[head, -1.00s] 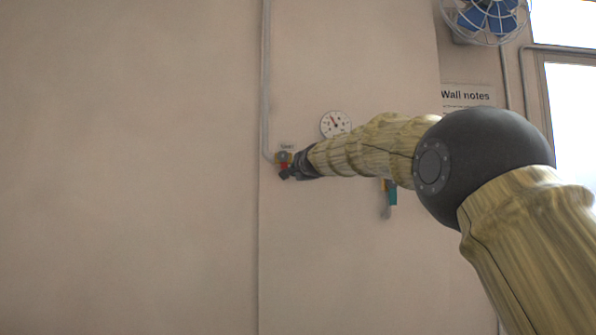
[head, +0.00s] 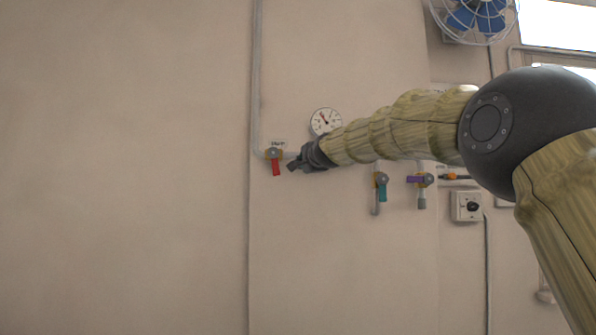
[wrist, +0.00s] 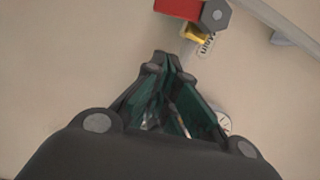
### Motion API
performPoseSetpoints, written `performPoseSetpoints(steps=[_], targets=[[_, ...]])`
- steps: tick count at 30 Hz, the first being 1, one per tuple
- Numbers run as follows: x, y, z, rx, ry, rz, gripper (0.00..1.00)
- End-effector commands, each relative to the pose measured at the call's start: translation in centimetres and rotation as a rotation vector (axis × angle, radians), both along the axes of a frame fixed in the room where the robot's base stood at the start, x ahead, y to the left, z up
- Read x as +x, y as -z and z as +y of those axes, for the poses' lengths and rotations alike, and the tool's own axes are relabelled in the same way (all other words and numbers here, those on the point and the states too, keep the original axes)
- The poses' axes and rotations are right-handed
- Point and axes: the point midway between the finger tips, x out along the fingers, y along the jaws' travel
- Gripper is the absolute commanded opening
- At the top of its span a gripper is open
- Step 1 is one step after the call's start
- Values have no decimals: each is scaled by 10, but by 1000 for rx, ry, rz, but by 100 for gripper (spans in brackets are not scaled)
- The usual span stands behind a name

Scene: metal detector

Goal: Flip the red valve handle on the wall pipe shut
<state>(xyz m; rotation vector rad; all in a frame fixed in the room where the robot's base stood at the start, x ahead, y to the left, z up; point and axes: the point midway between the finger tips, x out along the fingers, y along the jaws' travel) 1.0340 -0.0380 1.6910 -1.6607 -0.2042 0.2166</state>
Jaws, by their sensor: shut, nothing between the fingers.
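The red valve handle (head: 276,168) hangs downward from its brass valve body on the grey wall pipe, below a small label. In the wrist view the red handle (wrist: 178,8) shows at the top edge, partly cut off, with its grey nut beside it. My gripper (head: 292,166) is just right of the handle in the head view, with a small gap seeming to lie between them. In the wrist view my gripper (wrist: 160,60) has its fingertips together, with nothing between them. They point toward the wall below the handle in that picture.
A round gauge (head: 325,121) is on the wall above my forearm. A teal-handled valve (head: 382,190) and a purple-handled valve (head: 416,180) sit to the right, below my arm. A switch box (head: 466,206) is further right. The wall left of the pipe is bare.

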Motion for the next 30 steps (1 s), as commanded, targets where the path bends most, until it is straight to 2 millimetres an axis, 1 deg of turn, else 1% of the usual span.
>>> performPoseSetpoints(steps=[1, 9, 15, 21, 30], targets=[[-7, 2, -2, 0, 0, -1, 0], [-41, 0, -11, 0, 0, -1, 0], [-59, -1, -16, 0, 0, 1, 0], [-67, -2, -18, 1, 0, 1, 0], [-68, -3, -18, 0, 0, 0, 0]])
